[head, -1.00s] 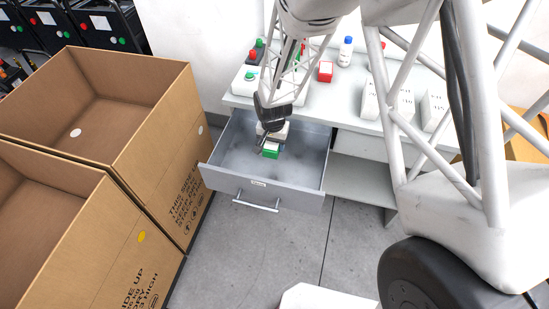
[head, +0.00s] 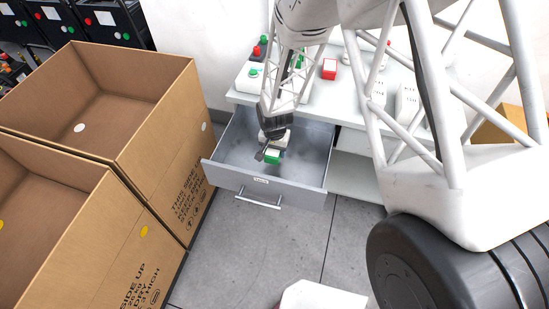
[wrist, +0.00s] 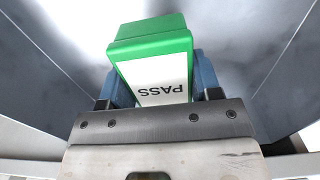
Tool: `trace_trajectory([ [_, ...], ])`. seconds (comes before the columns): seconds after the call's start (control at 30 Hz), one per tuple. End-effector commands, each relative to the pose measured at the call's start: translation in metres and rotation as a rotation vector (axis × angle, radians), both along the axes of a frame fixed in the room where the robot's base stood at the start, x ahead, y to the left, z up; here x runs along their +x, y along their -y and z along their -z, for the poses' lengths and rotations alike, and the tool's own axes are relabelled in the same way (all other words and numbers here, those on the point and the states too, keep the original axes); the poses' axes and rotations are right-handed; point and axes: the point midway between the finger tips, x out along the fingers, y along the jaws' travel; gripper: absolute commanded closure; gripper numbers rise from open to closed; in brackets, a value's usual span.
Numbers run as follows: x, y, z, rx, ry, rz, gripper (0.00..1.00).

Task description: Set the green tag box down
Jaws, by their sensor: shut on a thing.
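The green tag box (head: 272,157) is green with a white label. In the wrist view the box (wrist: 152,45) shows the word PASS, upside down in the picture. My gripper (wrist: 155,82) is shut on it, with blue finger pads on both sides of the box. In the head view my gripper (head: 267,150) reaches down inside the outline of the open grey drawer (head: 225,178). The box is within the drawer's walls. I cannot tell whether its underside touches the drawer floor.
The drawer is otherwise bare around the box. Above it, the white worktop (head: 335,100) carries a red box (head: 329,69) and button units. Two large open cardboard boxes (head: 150,140) stand to the left, close to the drawer.

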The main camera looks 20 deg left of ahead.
Motion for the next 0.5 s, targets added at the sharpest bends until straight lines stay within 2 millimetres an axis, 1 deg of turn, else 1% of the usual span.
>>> trace_trajectory([
  [0.03,-0.0003,0.0002,0.0052,-0.001,-0.001,0.000,0.66],
  [0.13,0.0001,-0.0001,0.0099,0.000,0.000,0.000,0.66],
  [0.5,0.0003,-0.0002,0.0116,0.001,0.001,0.000,0.66],
])
